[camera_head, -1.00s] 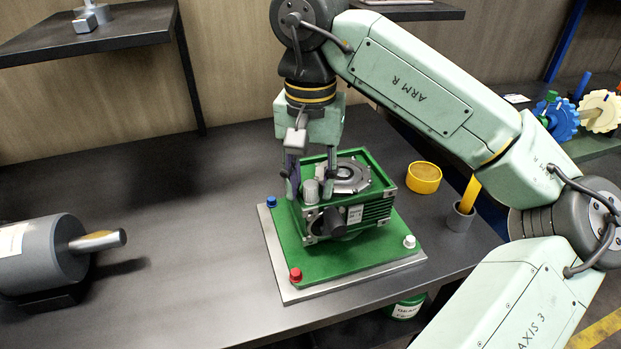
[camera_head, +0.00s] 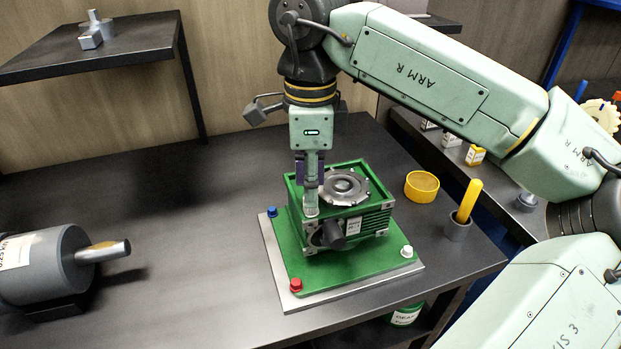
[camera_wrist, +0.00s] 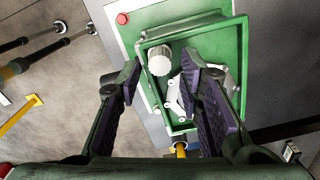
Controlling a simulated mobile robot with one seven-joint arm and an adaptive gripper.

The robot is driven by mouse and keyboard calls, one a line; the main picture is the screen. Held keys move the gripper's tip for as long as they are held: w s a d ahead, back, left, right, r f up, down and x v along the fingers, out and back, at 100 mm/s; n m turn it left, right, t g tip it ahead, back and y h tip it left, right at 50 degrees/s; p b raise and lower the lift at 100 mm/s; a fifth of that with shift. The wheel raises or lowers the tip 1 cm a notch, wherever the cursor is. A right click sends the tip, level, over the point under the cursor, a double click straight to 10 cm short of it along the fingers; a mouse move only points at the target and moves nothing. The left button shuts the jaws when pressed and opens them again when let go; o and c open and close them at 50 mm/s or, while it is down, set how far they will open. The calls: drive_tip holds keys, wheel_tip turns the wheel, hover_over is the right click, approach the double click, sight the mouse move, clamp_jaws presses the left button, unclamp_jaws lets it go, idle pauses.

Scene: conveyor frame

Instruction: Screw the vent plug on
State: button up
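The vent plug (camera_head: 311,206) is a small pale grey ribbed cylinder. It stands upright at the near left corner of the green gearbox housing (camera_head: 376,222); how deep it sits cannot be told. In the wrist view the plug (camera_wrist: 160,60) shows between the fingers, inside the housing's rim. My gripper (camera_head: 311,184) points down directly over the plug, its fingers seen edge-on in the head view. In the wrist view my gripper (camera_wrist: 163,74) is open, with gaps showing on both sides of the plug. The plug's lower end is hidden.
The housing stands on a green plate (camera_head: 340,274) with blue, red and white corner knobs. A yellow ring cap (camera_head: 421,187) and a grey cup (camera_head: 457,230) with a yellow rod stand to its right. A grey motor (camera_head: 45,262) lies at left. The table between is clear.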

drive_tip(key=shift+m, duration=0.8)
drive_tip(key=shift+f, duration=0.1)
wheel_tip(320, 180, down, 3)
drive_tip(key=b, duration=0.2)
drive_tip(key=shift+f+b, duration=0.15)
drive_tip(key=shift+b, duration=0.25)
drive_tip(key=shift+c, duration=0.3)
